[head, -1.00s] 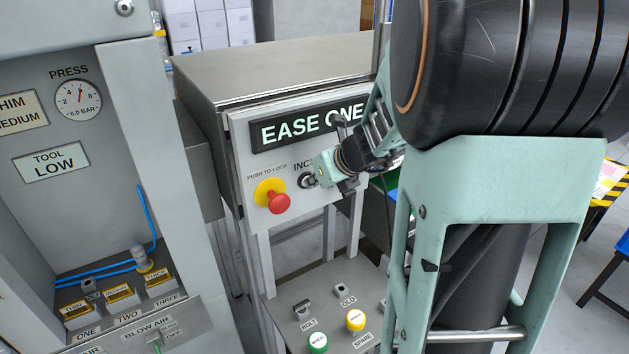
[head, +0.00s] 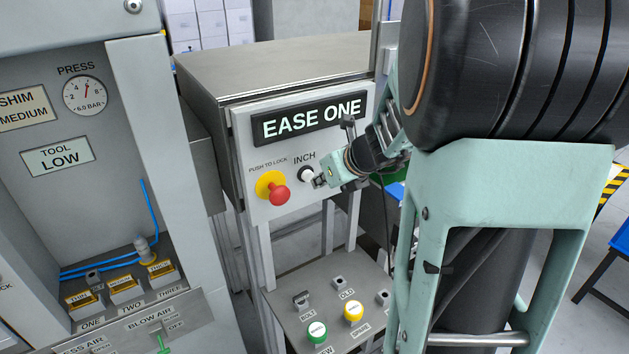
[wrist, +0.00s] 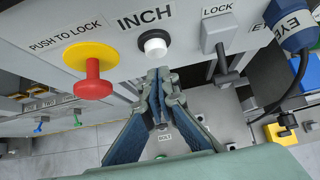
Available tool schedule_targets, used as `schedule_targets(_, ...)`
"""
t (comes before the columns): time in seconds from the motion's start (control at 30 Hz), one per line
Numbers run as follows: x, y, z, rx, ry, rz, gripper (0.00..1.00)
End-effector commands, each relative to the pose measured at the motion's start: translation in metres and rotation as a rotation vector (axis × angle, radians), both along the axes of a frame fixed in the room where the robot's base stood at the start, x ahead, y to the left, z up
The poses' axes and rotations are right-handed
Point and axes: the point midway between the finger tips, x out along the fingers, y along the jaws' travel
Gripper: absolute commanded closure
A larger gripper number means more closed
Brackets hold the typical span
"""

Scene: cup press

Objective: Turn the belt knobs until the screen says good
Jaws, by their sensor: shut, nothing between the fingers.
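The screen (head: 311,117) on the grey cabinet reads "EASE ONE". My gripper (head: 322,182) is shut and empty in front of the panel, just beside the white INCH button (head: 306,174). In the wrist view the closed fingertips (wrist: 158,74) point at the panel just below the INCH button (wrist: 155,45), seemingly a little apart from it. A LOCK lever (wrist: 223,68) is to the right in the wrist view. No knob labelled as a belt knob can be made out; my arm hides the right part of the head view.
A red push-to-lock button (head: 280,195) on a yellow base is left of INCH. At left, a press gauge (head: 85,95) and a "TOOL LOW" sign (head: 57,157) show.

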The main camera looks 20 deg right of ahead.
Motion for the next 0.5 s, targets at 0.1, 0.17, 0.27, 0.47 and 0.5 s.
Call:
schedule_targets(0.1,-0.016,-0.004,0.022,0.001,0.0,-0.004,1.0)
schedule_targets(0.17,-0.024,-0.006,0.03,0.0,0.001,-0.003,1.0)
schedule_targets(0.27,-0.038,-0.009,0.042,0.0,0.002,-0.004,1.0)
schedule_targets(0.47,-0.058,-0.013,0.061,-0.001,0.003,-0.003,1.0)
schedule_targets(0.5,-0.061,-0.014,0.064,-0.001,0.003,-0.004,1.0)
